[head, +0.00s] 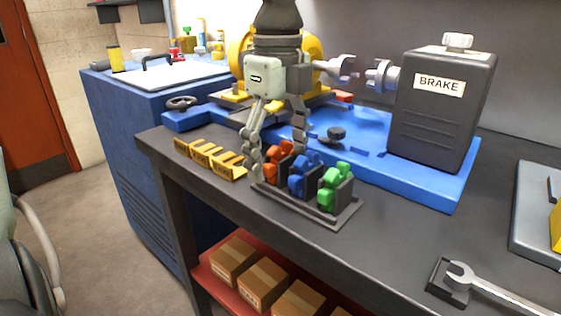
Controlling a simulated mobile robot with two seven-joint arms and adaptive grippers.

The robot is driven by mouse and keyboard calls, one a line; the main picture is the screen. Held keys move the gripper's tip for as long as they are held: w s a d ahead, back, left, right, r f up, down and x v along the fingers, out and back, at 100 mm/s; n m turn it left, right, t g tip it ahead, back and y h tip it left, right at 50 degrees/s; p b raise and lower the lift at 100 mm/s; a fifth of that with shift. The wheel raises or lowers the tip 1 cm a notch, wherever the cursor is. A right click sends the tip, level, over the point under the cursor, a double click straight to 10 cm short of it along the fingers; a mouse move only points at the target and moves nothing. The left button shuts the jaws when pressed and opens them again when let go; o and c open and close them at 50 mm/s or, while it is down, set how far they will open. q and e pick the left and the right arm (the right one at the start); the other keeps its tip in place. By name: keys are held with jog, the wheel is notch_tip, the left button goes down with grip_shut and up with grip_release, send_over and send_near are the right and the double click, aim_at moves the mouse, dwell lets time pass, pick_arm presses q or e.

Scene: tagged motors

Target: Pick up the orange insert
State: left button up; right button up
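The orange insert (279,150) sits in the leftmost slot of a dark holder (327,219) on the grey workbench. A blue insert (303,177) and a green insert (331,187) sit to its right in the same holder. My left gripper (277,158) points down from above, its two fingers spread apart. The fingertips are low, to the left of and behind the orange insert; I cannot tell whether they touch it. Part of the orange insert is hidden by the holder's dividers. My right gripper is not in view.
A yellow slotted rack (211,159) stands just left of the holder. Behind is a blue base plate (424,183) with a black BRAKE box (440,115). A wrench (490,287) lies at the bottom right. The bench between holder and wrench is clear.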

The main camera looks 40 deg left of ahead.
pick_arm(q)
jog(key=c, duration=0.9)
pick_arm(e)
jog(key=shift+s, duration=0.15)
pick_arm(q)
jog(key=shift+r, duration=0.55)
jog(key=shift+r+p, duration=0.55)
jog(key=shift+r, duration=7.9)
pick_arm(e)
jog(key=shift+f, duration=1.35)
